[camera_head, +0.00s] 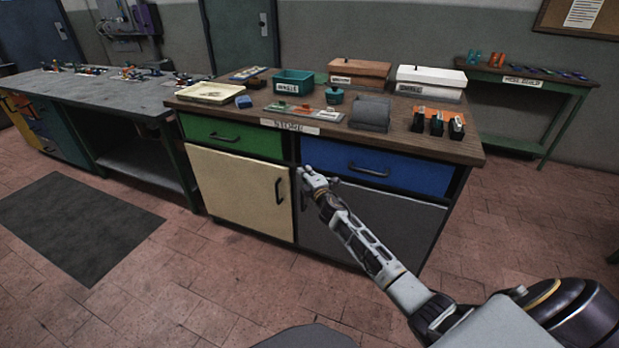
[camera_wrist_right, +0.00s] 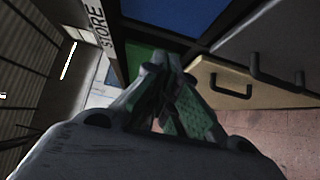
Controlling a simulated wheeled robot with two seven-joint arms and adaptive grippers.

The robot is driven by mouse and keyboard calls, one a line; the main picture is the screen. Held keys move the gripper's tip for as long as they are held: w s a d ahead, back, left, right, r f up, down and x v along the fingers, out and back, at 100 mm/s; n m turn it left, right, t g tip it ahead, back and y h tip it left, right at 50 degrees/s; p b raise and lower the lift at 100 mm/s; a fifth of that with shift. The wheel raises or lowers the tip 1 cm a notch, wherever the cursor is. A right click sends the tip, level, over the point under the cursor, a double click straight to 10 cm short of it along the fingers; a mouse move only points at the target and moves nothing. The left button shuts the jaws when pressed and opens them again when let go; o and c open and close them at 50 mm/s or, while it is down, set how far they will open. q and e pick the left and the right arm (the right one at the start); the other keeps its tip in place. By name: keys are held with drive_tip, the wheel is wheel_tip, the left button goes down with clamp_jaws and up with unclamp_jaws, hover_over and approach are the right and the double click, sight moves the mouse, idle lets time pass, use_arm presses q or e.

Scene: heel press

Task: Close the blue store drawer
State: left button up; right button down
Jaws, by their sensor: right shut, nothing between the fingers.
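The blue store drawer (camera_head: 378,168) is at the upper right of the store cabinet, with a dark bar handle (camera_head: 368,169) on its front. Its front looks about level with the cabinet face; I cannot tell if a small gap remains. It also shows at the top of the right wrist view (camera_wrist_right: 175,14). My right gripper (camera_head: 304,172) is shut and empty, in front of the cabinet near the drawer's left end and the post between the columns. I cannot tell whether it touches the cabinet. My left gripper is not in view.
The green drawer (camera_head: 232,137) and cream door (camera_head: 240,192) are on the left side, and a grey door (camera_head: 400,222) is below the blue drawer. Bins, boxes and stamps stand on the wooden top (camera_head: 455,149). The tiled floor in front is clear around a dark mat (camera_head: 75,222).

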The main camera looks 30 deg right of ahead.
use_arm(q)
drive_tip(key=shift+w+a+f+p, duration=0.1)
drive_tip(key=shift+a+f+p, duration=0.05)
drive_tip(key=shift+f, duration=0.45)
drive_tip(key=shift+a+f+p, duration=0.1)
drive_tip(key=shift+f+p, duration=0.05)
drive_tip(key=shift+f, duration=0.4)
use_arm(e)
drive_tip(key=s, duration=0.4)
drive_tip(key=shift+a, duration=0.15)
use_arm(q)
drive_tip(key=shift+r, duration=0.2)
